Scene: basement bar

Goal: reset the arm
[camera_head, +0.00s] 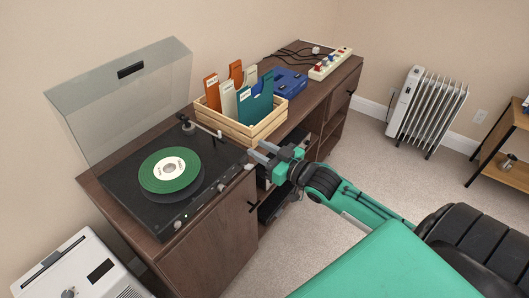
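My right arm (365,206), green and black, reaches in from the lower right. Its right gripper (259,152) is at the front edge of the dark wood cabinet, just in front of the wooden crate and right of the turntable. Its two grey fingers point left and look apart, with nothing visible between them. Whether it touches the cabinet edge cannot be told. My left gripper is not in view.
The cabinet (215,240) carries a turntable (150,215) with a green record (170,168) and raised lid, a crate (246,130) of record sleeves, a blue box (286,80) and a power strip (331,63). A radiator (430,105) stands right; carpet between is clear.

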